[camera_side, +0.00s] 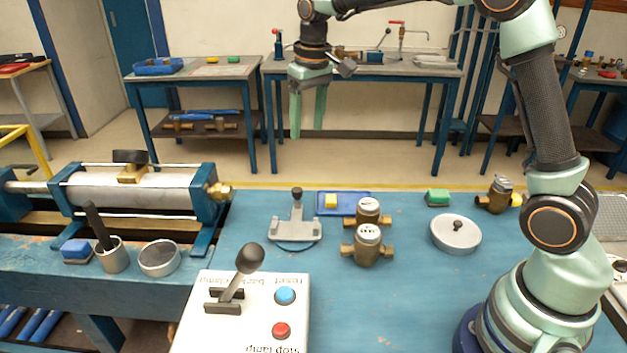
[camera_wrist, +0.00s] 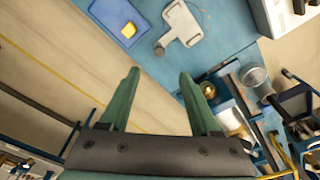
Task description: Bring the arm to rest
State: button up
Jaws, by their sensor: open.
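My gripper (camera_side: 308,112) is open and empty, its two green fingers pointing down. It is held high above the far side of the blue bench (camera_side: 390,290), well clear of everything on it. In the wrist view my gripper (camera_wrist: 160,90) shows both fingers spread apart with nothing between them. My arm rises from its base at the right of the bench and reaches across to the left at the top of the side view.
On the bench are brass meters (camera_side: 367,245), a lidded grey disc (camera_side: 456,234), a grey clamp fixture (camera_side: 295,225), a blue tray (camera_side: 345,210) and a lever control box (camera_side: 245,310). A cylinder rig (camera_side: 135,190) stands left. Free bench lies front centre.

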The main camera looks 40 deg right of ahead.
jog(key=s+r+t, duration=0.2)
jog(key=s+r, duration=0.3)
jog(key=s, duration=0.5)
jog(key=s+f+t, duration=0.2)
jog(key=s+f, duration=0.1)
jog(key=s, duration=0.7)
jog(key=shift+s+a+f, duration=0.2)
jog(key=shift+a, duration=0.1)
